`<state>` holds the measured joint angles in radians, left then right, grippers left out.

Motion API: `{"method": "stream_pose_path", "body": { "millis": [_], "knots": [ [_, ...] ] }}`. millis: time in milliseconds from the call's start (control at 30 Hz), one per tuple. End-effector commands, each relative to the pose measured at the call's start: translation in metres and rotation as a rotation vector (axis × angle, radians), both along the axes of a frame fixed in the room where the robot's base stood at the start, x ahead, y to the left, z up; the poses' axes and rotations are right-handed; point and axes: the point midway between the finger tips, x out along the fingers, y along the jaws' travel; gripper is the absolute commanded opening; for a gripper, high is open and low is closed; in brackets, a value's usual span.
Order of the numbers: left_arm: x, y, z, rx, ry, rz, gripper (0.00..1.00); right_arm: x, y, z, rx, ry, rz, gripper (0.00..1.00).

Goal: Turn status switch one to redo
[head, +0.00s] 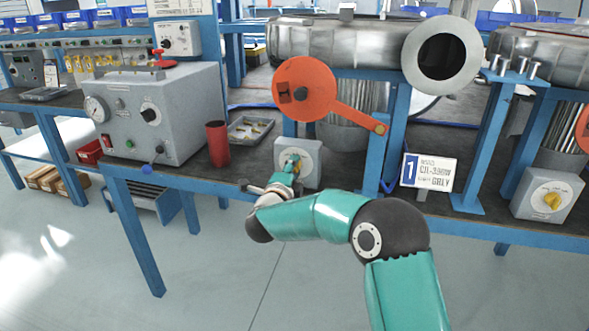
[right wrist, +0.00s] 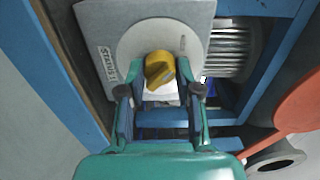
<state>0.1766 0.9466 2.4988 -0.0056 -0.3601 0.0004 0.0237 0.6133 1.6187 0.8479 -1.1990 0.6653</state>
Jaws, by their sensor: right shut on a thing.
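Status switch one is a grey box (head: 311,153) on the bench edge, beside the sign marked 1 (head: 430,172). Its yellow knob (right wrist: 158,69) shows in the right wrist view, on a round pale dial (right wrist: 135,45) with small lettering at its rim. The box face reads STATUS. My right gripper (head: 290,166) reaches the front of the box, and its fingers (right wrist: 160,92) stand on both sides of the knob, shut on it. In the head view the gripper hides most of the knob. The dial words are too small to read. My left gripper is out of view.
A second grey switch box (head: 528,205) with a yellow knob stands at the right. An orange lever (head: 318,92) is above switch one. A red cup (head: 217,144) and a grey tester (head: 150,115) are to its left. The floor in front is clear.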

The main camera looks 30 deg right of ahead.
Motion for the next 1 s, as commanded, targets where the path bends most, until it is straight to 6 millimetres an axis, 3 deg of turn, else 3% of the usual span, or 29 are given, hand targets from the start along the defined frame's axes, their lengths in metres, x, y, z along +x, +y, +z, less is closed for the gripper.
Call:
{"method": "stream_pose_path", "body": {
  "millis": [300, 333, 467, 767, 1000],
  "knots": [
    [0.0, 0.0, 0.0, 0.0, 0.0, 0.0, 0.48, 0.001, 0.005, -0.007, 0.004, 0.017, 0.012, 0.0],
    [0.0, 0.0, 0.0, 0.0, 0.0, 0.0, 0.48, 0.001, 0.005, -0.007, 0.004, 0.017, 0.012, 0.39],
    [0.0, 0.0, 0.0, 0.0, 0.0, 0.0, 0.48, 0.001, 0.004, -0.006, 0.003, 0.014, 0.01, 0.59],
    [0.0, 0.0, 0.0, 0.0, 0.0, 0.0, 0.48, 0.0, 0.002, -0.003, 0.001, 0.006, 0.004, 0.59],
    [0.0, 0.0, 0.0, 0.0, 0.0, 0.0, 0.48, -0.013, 0.018, -0.002, 0.001, 0.008, 0.006, 0.59]
  ]
}}
